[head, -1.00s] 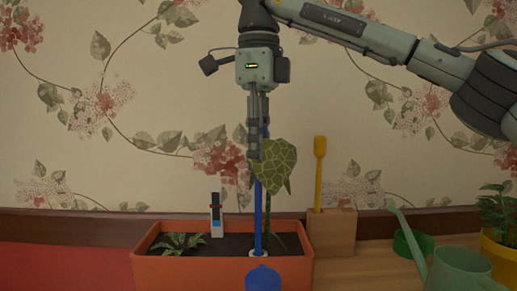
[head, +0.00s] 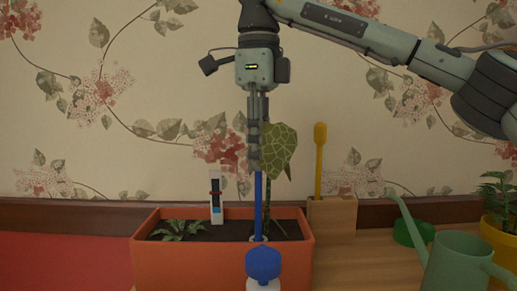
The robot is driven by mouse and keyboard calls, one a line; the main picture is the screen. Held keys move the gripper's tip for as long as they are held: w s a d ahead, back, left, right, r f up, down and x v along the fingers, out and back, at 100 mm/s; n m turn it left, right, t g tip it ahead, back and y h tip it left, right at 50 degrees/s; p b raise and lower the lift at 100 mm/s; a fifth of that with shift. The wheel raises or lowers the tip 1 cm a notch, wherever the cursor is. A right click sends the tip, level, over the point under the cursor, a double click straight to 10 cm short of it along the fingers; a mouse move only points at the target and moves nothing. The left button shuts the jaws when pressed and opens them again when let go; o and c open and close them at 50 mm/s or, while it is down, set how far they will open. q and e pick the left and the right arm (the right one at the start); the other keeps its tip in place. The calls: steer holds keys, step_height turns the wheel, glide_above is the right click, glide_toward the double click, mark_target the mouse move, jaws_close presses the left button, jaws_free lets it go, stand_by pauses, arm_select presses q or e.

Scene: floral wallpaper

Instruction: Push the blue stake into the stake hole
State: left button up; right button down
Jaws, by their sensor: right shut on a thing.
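The thin blue stake (head: 259,205) stands upright in the orange planter (head: 200,262). Its lower end meets the pale stake hole (head: 252,238) in the dark soil; how deep it sits is hidden. My right gripper (head: 255,165) points down from above and is shut on the stake's upper part. A large patterned green leaf (head: 279,150) on a dark stem is just right of the fingers and stake; I cannot tell whether they touch. My left gripper is not in view.
A blue-topped white object (head: 263,262) stands before the planter. A small leafy plant (head: 180,230) and a white marker (head: 216,195) are in the soil. At right are a wooden block (head: 332,220) with a yellow tool (head: 319,160), and a green watering can (head: 455,262).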

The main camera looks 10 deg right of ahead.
steer(key=shift+f, duration=0.25)
steer(key=c, duration=1.3)
jaws_free()
steer(key=shift+r+p, duration=2.3)
steer(key=shift+r, duration=1.75)
